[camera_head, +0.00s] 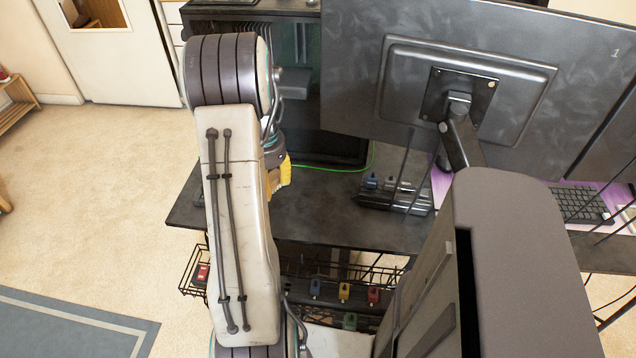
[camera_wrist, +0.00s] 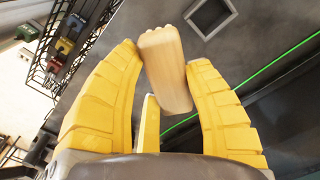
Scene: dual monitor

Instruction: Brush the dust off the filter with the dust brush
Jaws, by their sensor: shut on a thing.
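My gripper (camera_wrist: 163,60) has yellow fingers shut on a pale wooden piece, the dust brush (camera_wrist: 167,78). The brush's ridged end points away from the wrist; I cannot make out its bristles. In the head view my gripper (camera_head: 280,175) is mostly behind my arm, over the dark desk, and the brush is barely distinguishable there. A dark ridged panel (camera_wrist: 285,105) lies at the right of the wrist view, apart from the brush. I cannot tell whether it is the filter. A small grey square with a pale rim (camera_wrist: 210,14) lies beyond the brush.
Large monitors (camera_head: 350,60) stand at the back right. An open dark computer case (camera_head: 300,45) stands behind my arm. A green cable (camera_head: 335,168) crosses the desk (camera_head: 320,215). A wire basket (camera_head: 195,275) hangs below its front edge. Carpet at left is open.

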